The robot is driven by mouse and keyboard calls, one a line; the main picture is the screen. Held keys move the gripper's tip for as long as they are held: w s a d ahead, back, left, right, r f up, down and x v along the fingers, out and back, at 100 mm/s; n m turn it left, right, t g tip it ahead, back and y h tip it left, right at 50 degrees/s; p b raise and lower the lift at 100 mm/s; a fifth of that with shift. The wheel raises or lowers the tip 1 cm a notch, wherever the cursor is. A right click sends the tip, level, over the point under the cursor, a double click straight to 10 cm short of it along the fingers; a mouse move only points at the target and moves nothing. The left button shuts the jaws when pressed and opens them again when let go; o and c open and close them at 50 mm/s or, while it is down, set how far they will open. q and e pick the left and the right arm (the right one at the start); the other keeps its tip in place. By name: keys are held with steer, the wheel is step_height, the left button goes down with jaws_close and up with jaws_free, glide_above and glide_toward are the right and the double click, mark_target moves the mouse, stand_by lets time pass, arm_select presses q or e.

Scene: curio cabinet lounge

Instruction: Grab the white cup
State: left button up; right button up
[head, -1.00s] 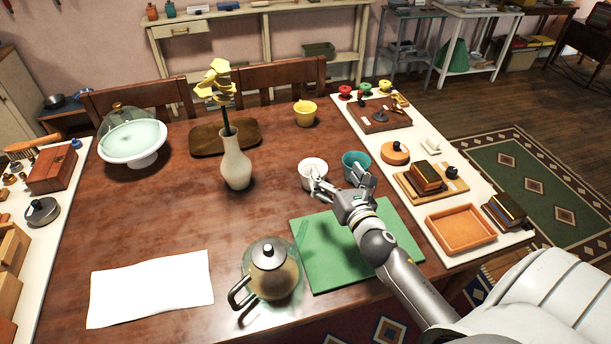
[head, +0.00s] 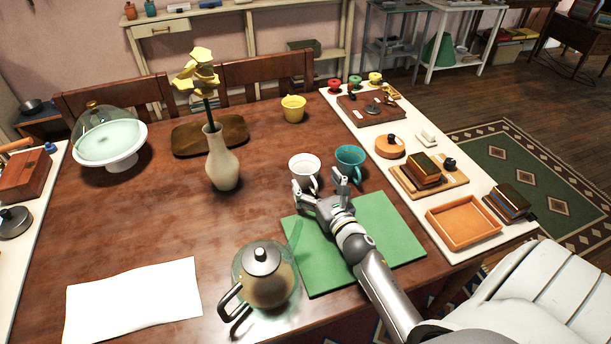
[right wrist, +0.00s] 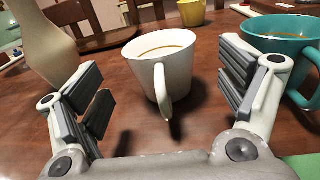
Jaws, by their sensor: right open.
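The white cup (head: 304,170) stands upright on the wooden table, just beyond my right gripper (head: 320,186) in the head view. In the right wrist view the white cup (right wrist: 163,62) holds a brown liquid, and its handle points toward me. My right gripper (right wrist: 160,105) is open, its fingers spread to the left and right of the cup's near side. No contact with the cup shows. My left gripper is not in view.
A teal cup (head: 349,160) stands close on the right, beside the right finger. A cream vase (head: 222,165) with yellow flowers stands to the left. A green mat (head: 385,235) lies under my arm, and a glass teapot (head: 265,280) stands nearer. A yellow cup (head: 293,108) is farther back.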

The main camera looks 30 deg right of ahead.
mark_target(311, 175)
steer(key=w, duration=0.4)
steer(key=shift+d+r, duration=0.1)
steer(key=shift+d, duration=0.2)
steer(key=shift+w+d, duration=0.1)
steer(key=shift+w, duration=0.55)
steer(key=c, duration=1)
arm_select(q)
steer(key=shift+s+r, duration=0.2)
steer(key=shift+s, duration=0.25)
arm_select(e)
steer(key=shift+c, duration=0.8)
steer(key=shift+r, duration=0.1)
